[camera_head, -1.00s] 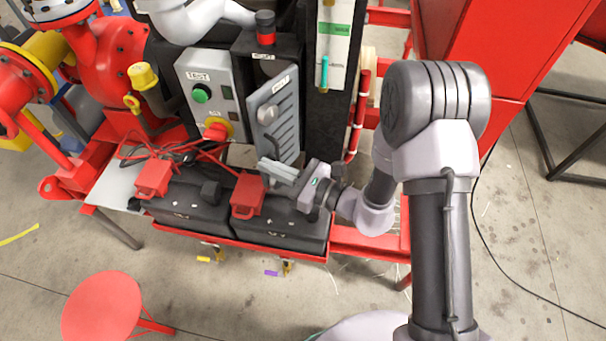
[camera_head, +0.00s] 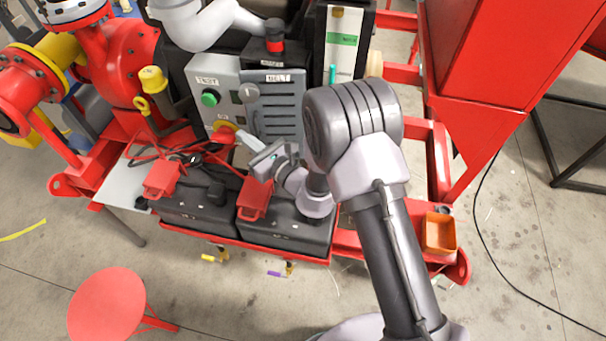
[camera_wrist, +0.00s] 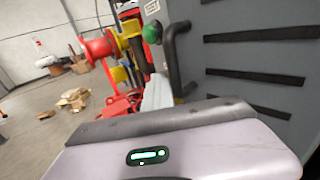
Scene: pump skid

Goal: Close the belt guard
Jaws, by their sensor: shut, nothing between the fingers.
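The belt guard (camera_head: 280,105) is a grey slotted panel marked BELT, beside the TEST control panel in the head view. It now faces forward and looks about level with that panel; I cannot tell whether a small gap is left. Its dark handle is on its left side. In the wrist view the guard (camera_wrist: 262,55) fills the right side, with dark slots and the dark curved handle (camera_wrist: 173,58). My gripper (camera_head: 255,150) is shut and empty, just below the guard's lower left part. I cannot tell whether it touches the guard.
The TEST panel (camera_head: 212,98) with a green button and a red-yellow knob is left of the guard. Two dark boxes with red caps (camera_head: 285,228) lie below my gripper. An orange tray (camera_head: 440,233) sits on the red frame at right. A red stool (camera_head: 107,303) stands in front.

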